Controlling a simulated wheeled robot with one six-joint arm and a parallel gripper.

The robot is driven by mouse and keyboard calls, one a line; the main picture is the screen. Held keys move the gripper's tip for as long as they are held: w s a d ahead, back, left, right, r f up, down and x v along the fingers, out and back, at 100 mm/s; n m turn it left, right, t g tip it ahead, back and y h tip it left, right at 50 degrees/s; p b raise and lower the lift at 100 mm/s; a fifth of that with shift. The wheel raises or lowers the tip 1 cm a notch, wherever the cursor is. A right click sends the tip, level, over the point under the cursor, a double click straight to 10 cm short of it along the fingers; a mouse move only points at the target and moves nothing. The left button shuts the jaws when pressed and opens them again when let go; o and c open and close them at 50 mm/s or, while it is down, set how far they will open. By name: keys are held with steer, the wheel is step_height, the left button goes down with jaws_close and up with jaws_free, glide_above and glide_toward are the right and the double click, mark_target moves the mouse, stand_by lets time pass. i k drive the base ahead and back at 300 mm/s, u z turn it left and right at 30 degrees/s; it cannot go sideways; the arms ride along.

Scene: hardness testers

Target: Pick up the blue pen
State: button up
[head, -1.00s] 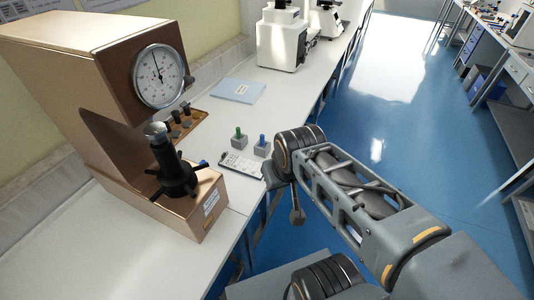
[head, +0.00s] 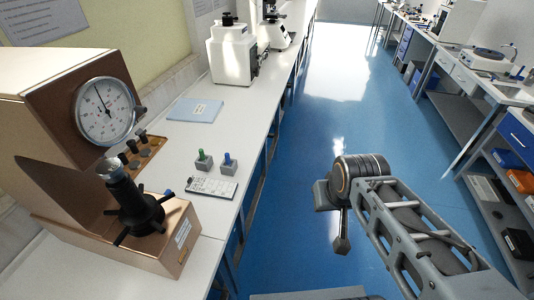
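A small blue-topped piece (head: 227,157) stands upright in a grey block on the white bench in the head view. A green-topped one (head: 203,155) stands in its own block just left of it. Another small blue tip (head: 168,193) shows beside the brown hardness tester, mostly hidden; I cannot tell which blue thing is the pen. My gripper (head: 342,240) hangs over the blue floor to the right of the bench, apart from all these things. Its fingers are too small and dark to tell open from shut.
The brown hardness tester (head: 60,195) with a round dial fills the left. A printed card (head: 211,186) and a light blue booklet (head: 195,110) lie on the bench (head: 205,215). White instruments (head: 232,55) stand farther back. Another bench row (head: 509,92) runs along the right; the floor between is clear.

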mark_target(227, 156)
steer(key=z, duration=0.55)
steer(key=i, duration=2)
steer(key=u, duration=3.4)
